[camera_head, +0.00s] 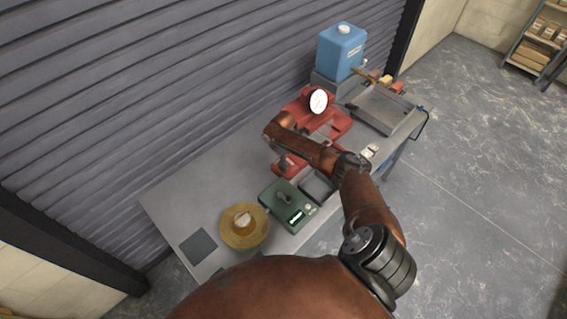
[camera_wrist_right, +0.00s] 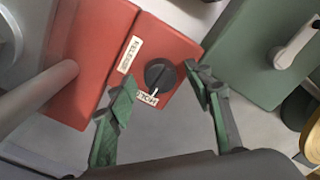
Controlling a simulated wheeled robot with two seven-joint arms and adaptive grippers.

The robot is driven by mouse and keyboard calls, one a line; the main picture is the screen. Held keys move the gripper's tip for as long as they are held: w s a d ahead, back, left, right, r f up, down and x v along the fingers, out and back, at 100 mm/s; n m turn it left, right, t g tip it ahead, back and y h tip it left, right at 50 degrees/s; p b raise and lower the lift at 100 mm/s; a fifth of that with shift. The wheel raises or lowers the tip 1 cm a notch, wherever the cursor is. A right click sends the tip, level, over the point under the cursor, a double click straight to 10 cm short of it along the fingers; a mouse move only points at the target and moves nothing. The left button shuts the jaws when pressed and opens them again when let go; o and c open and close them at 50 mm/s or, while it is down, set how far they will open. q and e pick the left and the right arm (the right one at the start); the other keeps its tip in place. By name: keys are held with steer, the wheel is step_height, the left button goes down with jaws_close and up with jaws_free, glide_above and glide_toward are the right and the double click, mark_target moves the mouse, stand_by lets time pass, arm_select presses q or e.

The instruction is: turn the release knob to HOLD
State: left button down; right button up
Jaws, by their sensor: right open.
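The release knob (camera_wrist_right: 160,75) is a round black dial on the sloping face of a red housing (camera_wrist_right: 180,45) in the right wrist view. A RELEASE label (camera_wrist_right: 129,54) lies to its upper left and a HOLD label (camera_wrist_right: 147,97) just below it. A white mark at the knob's lower edge lies beside the HOLD label; the exact pointer setting is hard to tell. My right gripper (camera_wrist_right: 160,82) is open, its green fingers on either side of the knob with visible gaps. In the head view my right arm hides the knob. My left gripper is out of view.
The red press with a white gauge (camera_head: 319,101) stands on the grey bench (camera_head: 175,195). A green scale (camera_head: 288,205) and a yellow dish (camera_head: 244,236) are nearby. A blue container (camera_head: 341,52) and a metal tray (camera_head: 385,108) stand at the far end. The bench's left end has free room.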

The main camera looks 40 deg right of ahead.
step_height(320, 180, up, 12)
stand_by(0.4)
steer(key=shift+s+d+f, duration=0.1)
steer(key=shift+f, duration=0.1)
